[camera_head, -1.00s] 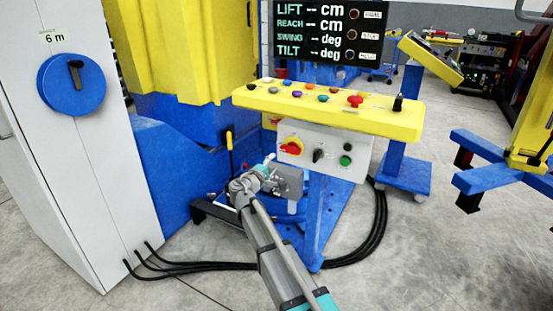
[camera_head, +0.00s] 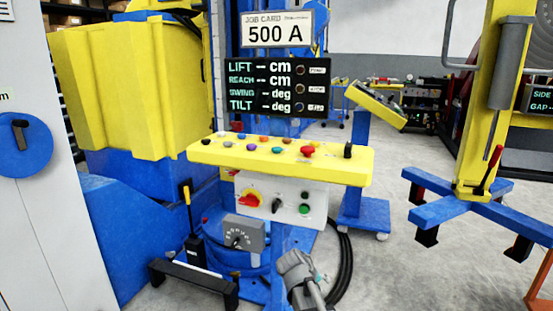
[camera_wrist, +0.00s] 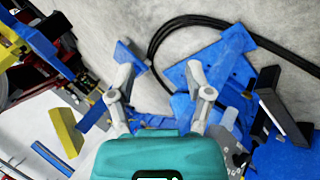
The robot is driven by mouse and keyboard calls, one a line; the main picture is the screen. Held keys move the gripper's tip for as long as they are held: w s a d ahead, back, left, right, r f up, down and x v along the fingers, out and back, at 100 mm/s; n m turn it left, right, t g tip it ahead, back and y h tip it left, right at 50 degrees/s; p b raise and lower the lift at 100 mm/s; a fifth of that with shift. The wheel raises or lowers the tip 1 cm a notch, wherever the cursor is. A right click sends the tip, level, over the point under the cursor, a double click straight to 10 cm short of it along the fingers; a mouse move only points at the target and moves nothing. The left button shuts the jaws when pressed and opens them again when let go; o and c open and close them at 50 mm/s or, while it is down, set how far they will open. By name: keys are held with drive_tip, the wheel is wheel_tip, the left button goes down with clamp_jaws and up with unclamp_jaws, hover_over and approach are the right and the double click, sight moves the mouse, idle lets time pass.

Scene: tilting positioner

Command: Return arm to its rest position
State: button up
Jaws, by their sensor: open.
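My arm (camera_head: 302,277) shows at the bottom of the head view, in front of the blue pedestal of the yellow control panel (camera_head: 280,159). In the wrist view my gripper (camera_wrist: 157,72) is open, its two grey fingers spread wide with nothing between them. Bare floor and black cables lie beyond the fingers there. The fingertips are hard to make out in the head view.
A blue cross-shaped base (camera_head: 478,209) stands farther right, with open floor between.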

drive_tip(key=s+d+f+m+g+y+p, duration=0.1)
drive_tip(key=s+d+m+g+y, duration=0.15)
drive_tip(key=s, duration=0.55)
drive_tip(key=s+d+f+m+g+y, duration=0.1)
drive_tip(key=s+f+g+y, duration=0.1)
drive_tip(key=s+y, duration=0.35)
wheel_tip(320, 180, up, 31)
drive_tip(key=s+h+p, duration=0.1)
drive_tip(key=h+p, duration=0.1)
drive_tip(key=p, duration=2.9)
drive_tip(key=shift+s, duration=0.35)
drive_tip(key=shift+d, duration=0.1)
